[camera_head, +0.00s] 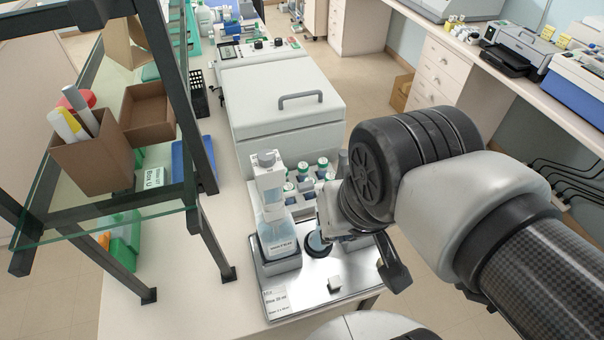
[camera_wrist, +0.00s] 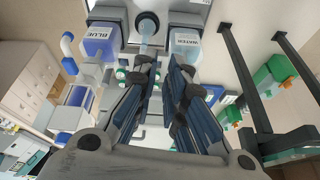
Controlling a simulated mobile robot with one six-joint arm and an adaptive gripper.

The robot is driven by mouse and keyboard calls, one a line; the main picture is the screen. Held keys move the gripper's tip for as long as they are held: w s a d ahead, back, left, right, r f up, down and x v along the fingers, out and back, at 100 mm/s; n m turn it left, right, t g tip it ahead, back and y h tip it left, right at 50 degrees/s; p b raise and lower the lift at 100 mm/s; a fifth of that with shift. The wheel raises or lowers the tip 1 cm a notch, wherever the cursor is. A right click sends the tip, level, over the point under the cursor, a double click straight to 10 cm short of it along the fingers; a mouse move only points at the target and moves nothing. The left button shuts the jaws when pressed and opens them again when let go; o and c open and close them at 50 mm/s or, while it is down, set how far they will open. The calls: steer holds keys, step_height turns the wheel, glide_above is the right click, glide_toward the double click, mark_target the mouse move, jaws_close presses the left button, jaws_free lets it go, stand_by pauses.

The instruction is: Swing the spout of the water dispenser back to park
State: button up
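The water dispenser (camera_head: 277,238) is a clear bottle with a tall pale head, standing in a grey holder on the steel tray at the left. In the wrist view its bottle, labelled WATER (camera_wrist: 187,45), is at upper right. I cannot clearly make out its spout. A dark round holder (camera_head: 316,249) with a pale-blue piece at it stands to the right of the dispenser; it also shows in the wrist view (camera_wrist: 147,20). My gripper (camera_wrist: 162,68) has its fingers apart with nothing visibly held between them. In the head view my wrist mostly hides it.
Several green-capped bottles (camera_head: 305,172) stand behind the tray (camera_head: 300,298). A glass shelf (camera_head: 120,222) on dark posts stands at the left.

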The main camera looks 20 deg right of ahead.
mark_target(302, 185)
steer(key=o, duration=0.4)
steer(key=w+r+m+p, duration=0.2)
steer(key=r+p, duration=0.1)
steer(key=w+r+m+g+p, duration=0.1)
steer(key=w+r+m+p, duration=0.1)
steer(key=w+r+m, duration=0.1)
steer(key=w+r+m+g+p, duration=0.1)
steer(key=w+r+m+p, duration=0.1)
steer(key=r+m+p, duration=0.1)
steer(key=shift+w+a+r+p, duration=0.15)
steer(key=shift+w+p, duration=0.15)
steer(key=shift+w, duration=0.1)
steer(key=shift+o, duration=0.3)
steer(key=w+r+m+g+p, duration=0.2)
steer(key=w+m+p, duration=0.4)
steer(key=m, duration=0.1)
steer(key=shift+w+a+r, duration=0.15)
steer(key=shift+w, duration=0.2)
steer(key=shift+m, duration=0.6)
steer(key=f, duration=0.6)
steer(key=f+b, duration=0.1)
steer(key=f, duration=1)
steer(key=shift+w+f, duration=0.25)
steer(key=shift+f, duration=0.15)
jaws_close()
